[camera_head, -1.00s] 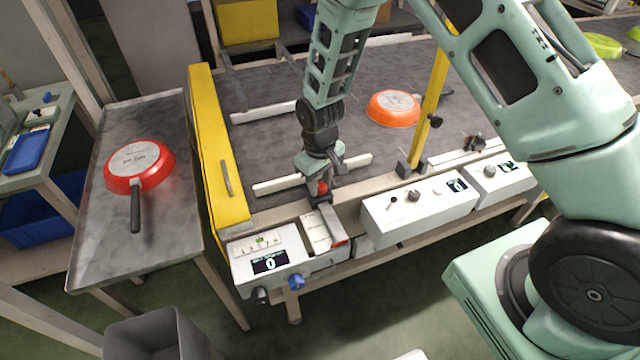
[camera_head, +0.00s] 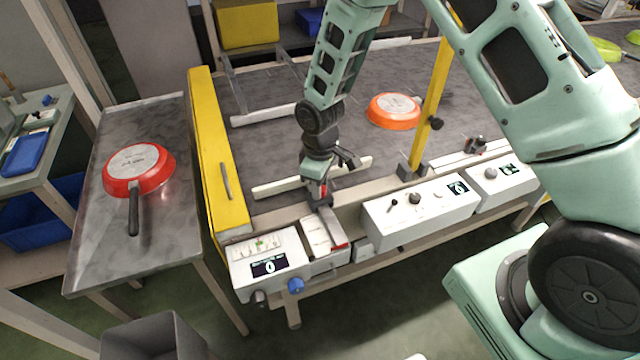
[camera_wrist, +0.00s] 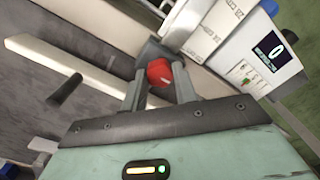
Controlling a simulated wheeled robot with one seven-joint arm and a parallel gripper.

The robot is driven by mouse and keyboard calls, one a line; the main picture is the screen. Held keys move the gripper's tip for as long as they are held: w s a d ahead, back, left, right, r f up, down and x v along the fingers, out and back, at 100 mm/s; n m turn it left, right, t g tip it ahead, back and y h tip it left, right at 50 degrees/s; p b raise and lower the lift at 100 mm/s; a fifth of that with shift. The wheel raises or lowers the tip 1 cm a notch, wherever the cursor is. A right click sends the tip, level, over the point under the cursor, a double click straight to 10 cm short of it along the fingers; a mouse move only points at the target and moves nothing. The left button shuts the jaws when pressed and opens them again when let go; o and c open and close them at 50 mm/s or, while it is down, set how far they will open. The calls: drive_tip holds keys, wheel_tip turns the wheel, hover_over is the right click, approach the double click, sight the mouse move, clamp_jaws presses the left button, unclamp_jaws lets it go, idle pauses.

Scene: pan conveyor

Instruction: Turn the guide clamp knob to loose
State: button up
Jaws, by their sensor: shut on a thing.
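The guide clamp knob is red (camera_wrist: 160,72) and shows between the two fingers of my gripper (camera_wrist: 163,88) in the wrist view. The fingers are shut on it, one on each side. In the head view my gripper (camera_head: 322,198) points down at the conveyor's near edge, beside the white guide rail (camera_head: 290,186). There only a little of the red knob (camera_head: 323,189) shows, and the gripper hides the rest. I cannot tell from a mark how far the knob is turned.
A white box with a display reading 0 (camera_head: 268,266) stands left of my gripper. Control boxes (camera_head: 420,212) stand to its right, beside a yellow post (camera_head: 430,95). A yellow barrier (camera_head: 215,150) closes the belt's left end. An orange pan (camera_head: 394,110) lies on the belt; a red pan (camera_head: 138,170) lies on the side table.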

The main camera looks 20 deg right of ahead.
drive_tip(key=o, duration=1)
drive_tip(key=shift+c, duration=0.2)
drive_tip(key=shift+r, duration=0.15)
wheel_tip(320, 180, up, 17)
drive_tip(key=b, duration=0.2)
drive_tip(key=shift+r, duration=0.1)
drive_tip(key=s+a+r, duration=0.2)
drive_tip(key=s+a, duration=0.1)
drive_tip(key=s, duration=0.3)
drive_tip(key=s+a+r, duration=0.2)
drive_tip(key=s+a, duration=0.1)
drive_tip(key=s, duration=0.3)
drive_tip(key=s+m, duration=0.1)
drive_tip(key=s, duration=1.4)
drive_tip(key=shift+d+m+y, duration=0.3)
drive_tip(key=shift+m, duration=0.1)
